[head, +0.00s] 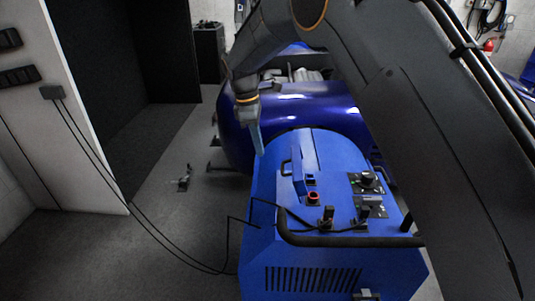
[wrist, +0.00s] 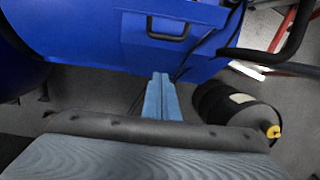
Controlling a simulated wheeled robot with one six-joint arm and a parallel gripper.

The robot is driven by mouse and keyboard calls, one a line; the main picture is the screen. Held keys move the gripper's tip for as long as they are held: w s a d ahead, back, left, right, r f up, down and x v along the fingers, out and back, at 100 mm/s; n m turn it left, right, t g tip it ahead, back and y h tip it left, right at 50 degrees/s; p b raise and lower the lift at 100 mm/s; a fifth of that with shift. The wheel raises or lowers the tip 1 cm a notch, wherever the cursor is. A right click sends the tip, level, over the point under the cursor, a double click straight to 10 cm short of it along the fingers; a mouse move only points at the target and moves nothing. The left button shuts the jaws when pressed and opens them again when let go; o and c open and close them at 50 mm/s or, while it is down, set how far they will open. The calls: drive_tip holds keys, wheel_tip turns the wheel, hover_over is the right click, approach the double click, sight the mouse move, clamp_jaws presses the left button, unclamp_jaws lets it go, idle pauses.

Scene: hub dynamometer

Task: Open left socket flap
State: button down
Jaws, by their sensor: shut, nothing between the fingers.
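My gripper (head: 259,148) points down just beyond the upper left edge of the blue cabinet (head: 315,283). Its fingers are together and empty. In the wrist view the closed fingers (wrist: 161,82) point toward the blue cabinet side (wrist: 135,45), below a black handle (wrist: 168,28). Two black socket-like fittings stand on the cabinet top, a left one (head: 327,214) and a right one (head: 362,211), with black cable near them. I cannot tell which part is the left socket flap or whether it is open. The gripper is apart from both fittings.
A black rail (head: 345,240) runs along the cabinet's front edge. A red button (head: 313,197) and a black knob (head: 368,180) sit on top. Black cables hang from a wall box (head: 52,91) to the cabinet. A dark drum (wrist: 232,107) stands on the floor. Floor at left is mostly clear.

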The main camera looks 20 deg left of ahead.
drive_tip(key=w+d+f+p, duration=0.1)
drive_tip(key=d+f+p, duration=0.4)
drive_tip(key=f, duration=0.1)
drive_tip(key=shift+f, duration=0.35)
drive_tip(key=shift+w, duration=0.15)
